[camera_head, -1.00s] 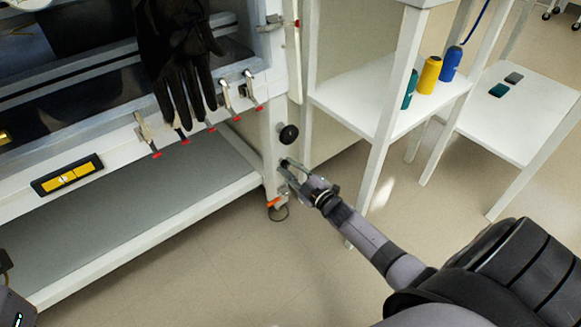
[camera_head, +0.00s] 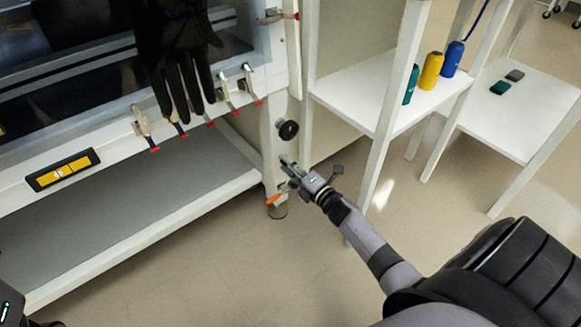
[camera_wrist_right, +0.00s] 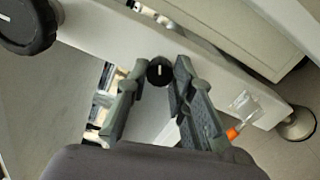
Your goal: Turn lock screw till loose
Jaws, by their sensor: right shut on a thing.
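The lock screw (camera_wrist_right: 160,71) is a small black round knob with a white mark, on the white frame post. It shows between the fingertips in the right wrist view. My right gripper (camera_wrist_right: 161,76) is shut on it, one finger on each side. In the head view my right gripper (camera_head: 287,162) is at the lower part of the post, and its fingers hide the screw. A larger black knob (camera_head: 288,130) sits just above; it also shows at the top left of the right wrist view (camera_wrist_right: 28,22).
An orange-tipped fitting (camera_head: 274,199) and a round foot (camera_head: 277,211) are just below the gripper. Red-tipped clamps (camera_head: 227,95) and a black glove (camera_head: 183,60) are at left. A white shelf (camera_head: 345,95) with bottles stands to the right. Floor in front is clear.

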